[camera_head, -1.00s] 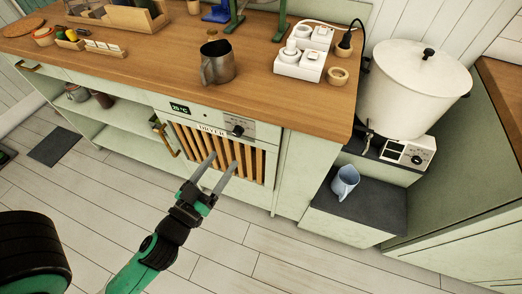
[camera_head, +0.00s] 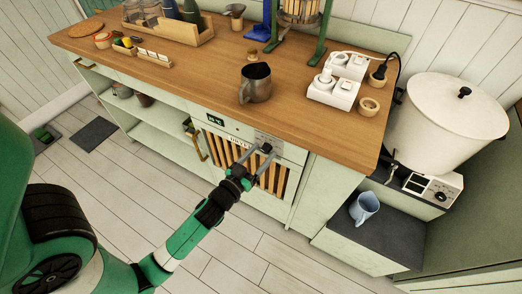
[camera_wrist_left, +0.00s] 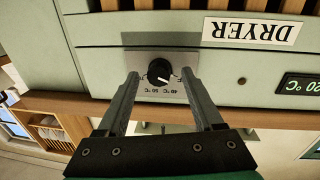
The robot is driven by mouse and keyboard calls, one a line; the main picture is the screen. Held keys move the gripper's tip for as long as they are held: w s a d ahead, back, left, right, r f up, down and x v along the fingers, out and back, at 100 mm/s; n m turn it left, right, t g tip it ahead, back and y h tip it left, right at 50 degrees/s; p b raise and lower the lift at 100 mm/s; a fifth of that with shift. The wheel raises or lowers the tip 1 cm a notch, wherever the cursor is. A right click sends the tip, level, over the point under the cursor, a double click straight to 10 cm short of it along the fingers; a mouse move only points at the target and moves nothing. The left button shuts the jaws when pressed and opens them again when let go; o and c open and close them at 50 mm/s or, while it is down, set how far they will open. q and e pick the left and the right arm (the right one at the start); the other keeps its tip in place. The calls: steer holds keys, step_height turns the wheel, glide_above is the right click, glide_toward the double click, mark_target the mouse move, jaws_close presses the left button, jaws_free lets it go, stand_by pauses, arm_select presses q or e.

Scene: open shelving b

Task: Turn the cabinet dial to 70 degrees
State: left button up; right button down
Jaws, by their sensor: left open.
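The cabinet dial is a small round black knob on a metal plate on the dryer front. In the left wrist view, which is upside down, the dial (camera_wrist_left: 159,71) sits between the fingers, with temperature marks printed on its plate. My left gripper (camera_wrist_left: 160,77) is open, one finger on each side of the dial, with a visible gap to each. In the head view my left gripper (camera_head: 261,151) reaches the dryer panel, its fingertips partly hiding the dial. The dryer's display (camera_wrist_left: 299,87) reads about 20 °C; it also shows in the head view (camera_head: 215,119). My right gripper is not in view.
A DRYER label (camera_wrist_left: 250,31) and wooden slats (camera_head: 273,178) are beside the dial. The wooden counter (camera_head: 190,80) above holds a metal mug (camera_head: 256,85) and a white socket block (camera_head: 333,92). A large white pot (camera_head: 447,118) stands at the right.

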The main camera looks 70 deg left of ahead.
arm_select(q)
steer(key=shift+w, duration=0.1)
jaws_close()
stand_by(0.3)
